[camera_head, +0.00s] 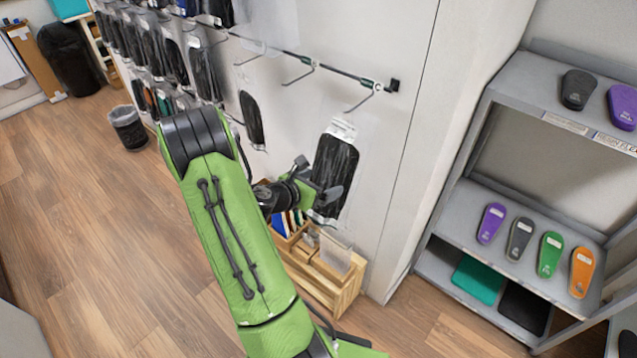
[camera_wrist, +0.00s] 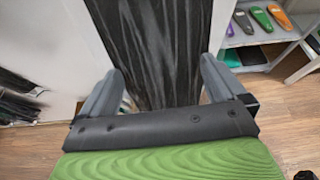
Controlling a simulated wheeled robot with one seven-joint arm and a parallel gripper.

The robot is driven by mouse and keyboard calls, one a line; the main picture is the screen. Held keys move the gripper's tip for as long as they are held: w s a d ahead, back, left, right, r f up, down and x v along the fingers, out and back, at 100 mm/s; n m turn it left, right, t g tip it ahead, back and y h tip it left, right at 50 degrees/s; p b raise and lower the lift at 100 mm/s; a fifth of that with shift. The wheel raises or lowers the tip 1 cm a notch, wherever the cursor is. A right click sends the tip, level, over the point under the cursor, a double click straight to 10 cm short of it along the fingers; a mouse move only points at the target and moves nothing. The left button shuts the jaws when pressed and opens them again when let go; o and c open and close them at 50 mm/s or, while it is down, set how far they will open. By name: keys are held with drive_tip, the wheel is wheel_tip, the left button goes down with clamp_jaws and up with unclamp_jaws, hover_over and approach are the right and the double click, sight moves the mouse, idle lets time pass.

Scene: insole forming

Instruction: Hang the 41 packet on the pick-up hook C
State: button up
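A clear packet with a dark insole (camera_head: 335,165) and a white label at its top stands upright in front of the white wall; the label's number is too small to read. My gripper (camera_head: 318,188) is at the packet's lower part. In the wrist view the dark packet (camera_wrist: 155,50) fills the space between my two fingers (camera_wrist: 160,85), which appear to hold it by its side edges. Wire hooks stick out from the wall rail. The rightmost hook (camera_head: 364,98) is empty and just above the packet. The middle hook (camera_head: 300,76) also looks empty. No hook letters are readable.
Several packets (camera_head: 205,75) hang on the wall at the left, one (camera_head: 252,118) below the rail. A wooden box (camera_head: 325,278) stands on the floor below the packet. A grey shelf (camera_head: 525,210) with coloured insoles is at the right. A bin (camera_head: 128,128) stands at the left.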

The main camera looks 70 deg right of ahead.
drive_tip(key=p+v, duration=0.2)
drive_tip(key=v, duration=1.3)
drive_tip(key=shift+w+a, duration=0.2)
drive_tip(key=shift+a, duration=0.15)
drive_tip(key=w+a+r+m+t+y, duration=0.2)
drive_tip(key=a+m+t+y, duration=0.1)
drive_tip(key=a+m, duration=0.25)
drive_tip(key=w+a+r+m+t+y, duration=0.1)
drive_tip(key=w+a+m+t+y, duration=0.2)
drive_tip(key=a, duration=0.4)
drive_tip(key=s+a+r+m+t+y, duration=0.2)
drive_tip(key=a+r+y, duration=0.1)
drive_tip(key=a, duration=0.5)
drive_tip(key=s+a+r+m+t+y, duration=0.2)
drive_tip(key=a+r+m, duration=0.1)
drive_tip(key=a+r, duration=0.3)
drive_tip(key=a, duration=0.2)
drive_tip(key=shift+a+t+y, duration=0.35)
drive_tip(key=shift+t+y, duration=0.05)
drive_tip(key=shift+d, duration=0.15)
